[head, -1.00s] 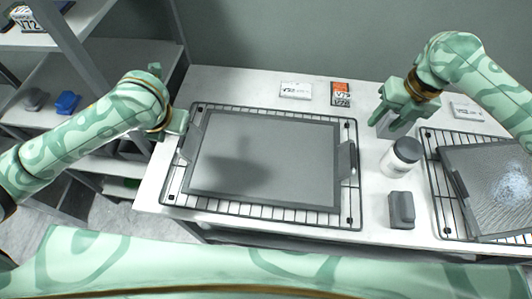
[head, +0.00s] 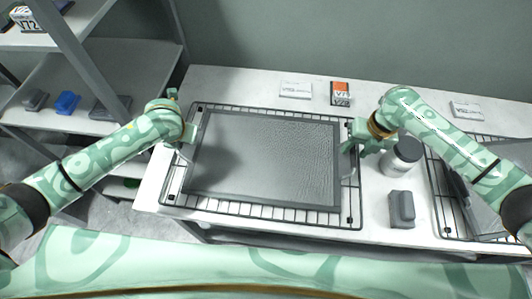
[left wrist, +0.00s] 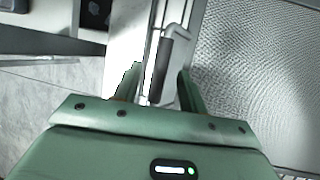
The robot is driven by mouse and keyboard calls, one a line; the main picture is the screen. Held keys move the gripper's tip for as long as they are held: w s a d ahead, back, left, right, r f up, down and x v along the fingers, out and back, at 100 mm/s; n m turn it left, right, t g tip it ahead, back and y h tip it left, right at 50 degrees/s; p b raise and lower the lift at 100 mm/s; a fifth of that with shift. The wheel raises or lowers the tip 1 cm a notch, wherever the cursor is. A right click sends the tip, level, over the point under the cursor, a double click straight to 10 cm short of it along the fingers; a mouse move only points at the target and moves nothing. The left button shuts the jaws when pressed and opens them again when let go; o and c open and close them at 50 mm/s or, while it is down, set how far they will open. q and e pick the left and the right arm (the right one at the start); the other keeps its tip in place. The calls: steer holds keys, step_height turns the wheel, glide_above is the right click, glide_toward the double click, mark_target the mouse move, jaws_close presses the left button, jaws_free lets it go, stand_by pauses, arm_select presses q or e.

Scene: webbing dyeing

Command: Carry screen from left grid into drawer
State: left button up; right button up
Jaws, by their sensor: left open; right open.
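The screen (head: 265,160), a grey mesh panel in a dark frame, lies flat on the left grid (head: 250,213), a black wire rack on the white table. My left gripper (head: 183,152) is at the screen's left edge, open. In the left wrist view, the screen (left wrist: 260,75) fills the right side, and its dark-gripped handle (left wrist: 162,68) shows between the open fingers of my left gripper (left wrist: 160,88). My right gripper (head: 348,150) is open at the screen's right edge and hides most of the handle there. I cannot make out a drawer.
A white jar (head: 402,157) with a dark lid and a grey block (head: 401,209) stand right of the left grid. A second rack (head: 445,215) with another screen (head: 515,155) is at the far right. Small boxes (head: 340,92) lie at the back. Shelves (head: 85,90) stand at left.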

arm_select(q)
jaws_close()
arm_select(e)
jaws_close()
arm_select(q)
steer(key=shift+r, duration=0.1)
stand_by(1.1)
